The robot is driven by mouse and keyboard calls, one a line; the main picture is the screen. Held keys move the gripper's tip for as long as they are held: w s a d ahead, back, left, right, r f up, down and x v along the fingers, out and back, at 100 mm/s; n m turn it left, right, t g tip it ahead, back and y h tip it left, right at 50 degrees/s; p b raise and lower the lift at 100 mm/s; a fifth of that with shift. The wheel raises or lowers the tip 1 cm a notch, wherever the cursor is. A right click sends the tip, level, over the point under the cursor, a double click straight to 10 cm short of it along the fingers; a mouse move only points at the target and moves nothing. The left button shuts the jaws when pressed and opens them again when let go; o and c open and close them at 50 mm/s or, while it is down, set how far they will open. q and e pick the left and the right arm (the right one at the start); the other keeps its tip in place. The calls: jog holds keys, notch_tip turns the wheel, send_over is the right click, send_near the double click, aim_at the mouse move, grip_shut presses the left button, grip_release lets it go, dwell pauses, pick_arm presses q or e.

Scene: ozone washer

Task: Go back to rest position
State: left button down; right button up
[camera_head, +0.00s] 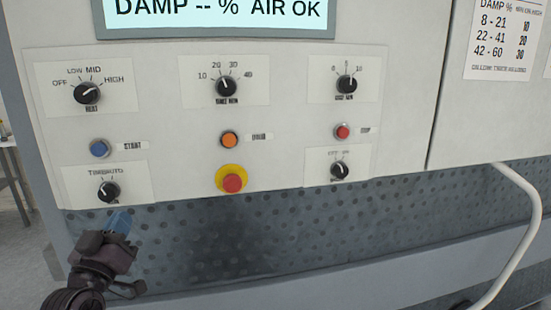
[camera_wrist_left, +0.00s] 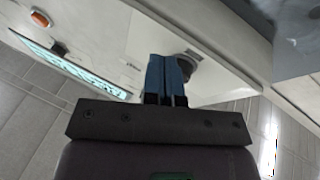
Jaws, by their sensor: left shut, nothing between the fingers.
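My left gripper (camera_head: 119,221) shows at the lower left of the head view, in front of the dark perforated strip under the control panel. Its blue fingers are shut and empty. They point up toward the lower left black knob (camera_head: 108,192), which is marked TIMER/AUTO, and sit just below it in the picture. In the left wrist view the closed blue fingers (camera_wrist_left: 165,75) overlap part of a dark knob (camera_wrist_left: 190,62) on the white panel. I cannot tell whether they touch it. My right gripper is in neither view.
The white machine front (camera_head: 400,140) carries several knobs, blue, orange and red buttons, and a red emergency button (camera_head: 232,183) on yellow. The display (camera_head: 215,14) reads DAMP -- % AIR OK. A pale hose (camera_head: 525,220) curves down at right. Open floor (camera_head: 22,250) shows at left.

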pick_arm(q)
notch_tip(320, 180, down, 16)
jog(key=s+d+m+g, duration=0.1)
jog(key=s+g, duration=0.2)
jog(key=g, duration=0.1)
jog(key=s+d+f+m+g+y, duration=0.1)
jog(key=s+f+g, duration=0.5)
jog(key=s+f, duration=1.3)
notch_tip(320, 180, down, 4)
jog(key=shift+s+d+r+m+g, duration=0.2)
jog(key=shift+s+r+m+g, duration=0.05)
jog(key=shift+s+m+g, duration=0.1)
